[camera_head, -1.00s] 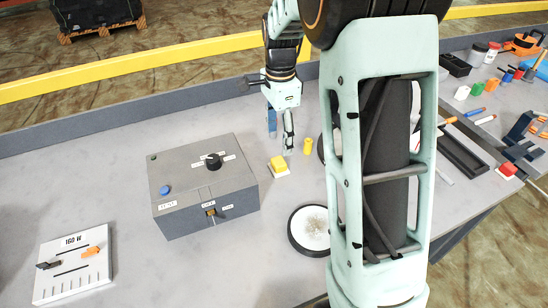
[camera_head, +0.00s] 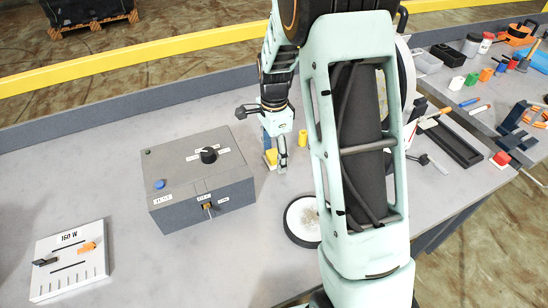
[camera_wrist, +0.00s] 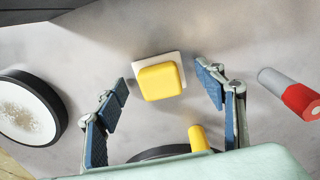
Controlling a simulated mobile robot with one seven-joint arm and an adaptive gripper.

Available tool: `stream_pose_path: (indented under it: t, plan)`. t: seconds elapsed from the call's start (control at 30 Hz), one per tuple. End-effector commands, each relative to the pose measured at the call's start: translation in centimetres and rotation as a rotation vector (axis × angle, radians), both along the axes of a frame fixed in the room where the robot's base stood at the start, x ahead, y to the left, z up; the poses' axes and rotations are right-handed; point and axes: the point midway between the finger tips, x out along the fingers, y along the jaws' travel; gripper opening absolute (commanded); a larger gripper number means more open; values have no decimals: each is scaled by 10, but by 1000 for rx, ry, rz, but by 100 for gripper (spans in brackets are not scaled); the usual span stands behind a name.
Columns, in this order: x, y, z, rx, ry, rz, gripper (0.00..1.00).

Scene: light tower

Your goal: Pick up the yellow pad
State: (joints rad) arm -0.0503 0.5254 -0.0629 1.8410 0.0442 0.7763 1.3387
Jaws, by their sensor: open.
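The yellow pad (camera_wrist: 160,82) is a rounded yellow block on a thin white square base, lying on the grey table. In the wrist view it sits ahead of and between the fingers of my gripper (camera_wrist: 166,88), with space on both sides. My gripper is open and empty. In the head view my gripper (camera_head: 273,150) is just above the yellow pad (camera_head: 269,158), close to the right side of the grey box. The fingers hide much of the pad there.
A grey control box (camera_head: 200,185) stands just left of the pad. A round white-topped disc (camera_head: 303,220) lies nearer, and a small yellow cylinder (camera_wrist: 198,138) is close by. A red-and-grey cylinder (camera_wrist: 290,93) lies to the right in the wrist view.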

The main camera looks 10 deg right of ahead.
Motion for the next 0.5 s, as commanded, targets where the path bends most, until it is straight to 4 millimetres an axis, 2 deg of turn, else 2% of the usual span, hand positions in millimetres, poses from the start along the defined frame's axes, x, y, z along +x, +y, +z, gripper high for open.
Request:
stream_pose_path:
  t: [0.07, 0.4, 0.5]
  plan:
    - [0, 0, 0, 0, 0, 0, 59]
    - [0, 0, 1, 0, 0, 0, 22]
    - [0, 0, 1, 0, -1, 0, 19]
